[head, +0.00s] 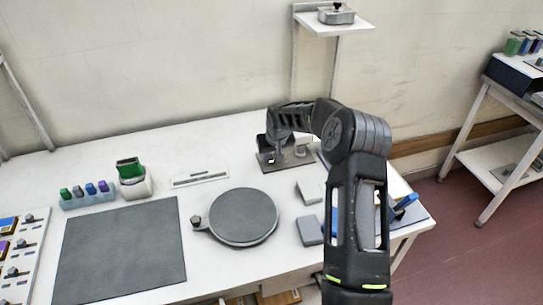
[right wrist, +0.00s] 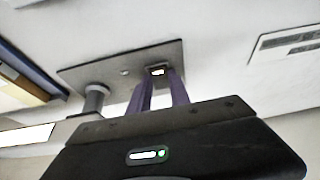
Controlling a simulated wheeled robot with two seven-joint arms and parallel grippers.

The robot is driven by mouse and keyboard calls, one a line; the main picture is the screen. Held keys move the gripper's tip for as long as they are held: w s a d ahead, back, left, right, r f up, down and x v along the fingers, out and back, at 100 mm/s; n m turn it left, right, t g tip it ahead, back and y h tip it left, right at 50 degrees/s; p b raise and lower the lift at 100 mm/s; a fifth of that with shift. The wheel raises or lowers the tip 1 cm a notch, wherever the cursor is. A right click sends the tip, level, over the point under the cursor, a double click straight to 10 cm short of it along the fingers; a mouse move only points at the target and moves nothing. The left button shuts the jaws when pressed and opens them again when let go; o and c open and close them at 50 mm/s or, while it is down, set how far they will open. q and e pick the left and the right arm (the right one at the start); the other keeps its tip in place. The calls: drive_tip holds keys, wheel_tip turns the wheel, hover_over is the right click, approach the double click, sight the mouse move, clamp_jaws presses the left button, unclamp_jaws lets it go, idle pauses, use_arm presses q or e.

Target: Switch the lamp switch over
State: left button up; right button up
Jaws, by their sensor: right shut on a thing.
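The lamp switch sits on a grey plate (head: 292,163) at the back right of the white table. In the right wrist view the plate (right wrist: 117,68) carries the small dark lamp switch with a bright white face (right wrist: 158,71) and a grey round knob (right wrist: 96,98) beside it. My right gripper (head: 270,156) reaches down over the plate; its two fingers (right wrist: 160,90) are shut on the lamp switch. In the head view my gripper hides the switch. My left gripper is in neither view.
A round dark disc (head: 243,217) and a dark mat (head: 120,252) lie on the table. Grey blocks (head: 309,230) are beside my arm. A green-topped device (head: 131,172) and a rack of small bottles (head: 88,198) stand at left. A shelf post (head: 334,65) rises behind.

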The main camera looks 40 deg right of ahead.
clamp_jaws()
drive_tip(key=shift+w+d+r+g+p, duration=0.15)
drive_tip(key=shift+w+g+p, duration=0.15)
drive_tip(key=shift+g+p, duration=0.35)
drive_tip(key=shift+g+y, duration=0.25)
drive_tip(key=shift+y, duration=0.05)
drive_tip(key=shift+w+g, duration=0.1)
drive_tip(key=shift+g, duration=0.4)
drive_tip(key=o, duration=0.9)
unclamp_jaws()
